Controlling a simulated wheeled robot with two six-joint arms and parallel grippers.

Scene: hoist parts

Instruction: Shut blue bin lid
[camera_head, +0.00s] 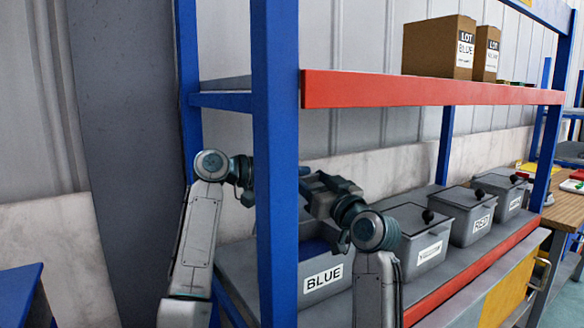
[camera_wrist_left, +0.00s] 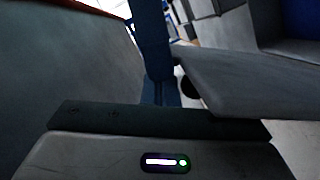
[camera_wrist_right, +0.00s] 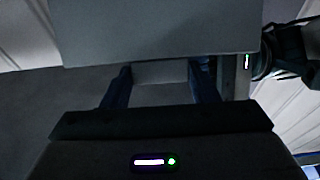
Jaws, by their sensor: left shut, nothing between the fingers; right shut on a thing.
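The blue bin (camera_head: 324,278), a grey box with a "BLUE" label, stands on the lower shelf behind the blue post. Its inside shows blue, so its top looks at least partly uncovered. A grey panel, apparently its lid (camera_wrist_right: 160,30), fills the top of the right wrist view. My right gripper (camera_wrist_right: 160,80) has its fingers apart with a grey piece between them, apparently part of that lid; the exact contact is hidden. My left gripper (camera_wrist_left: 162,92) is shut and empty, beside a grey panel (camera_wrist_left: 250,80) with a dark round knob (camera_wrist_left: 188,88). The post hides the left fingers in the head view.
A blue post (camera_head: 275,150) and red shelf beam (camera_head: 430,91) bound the space. Cardboard boxes (camera_head: 440,48) sit above.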

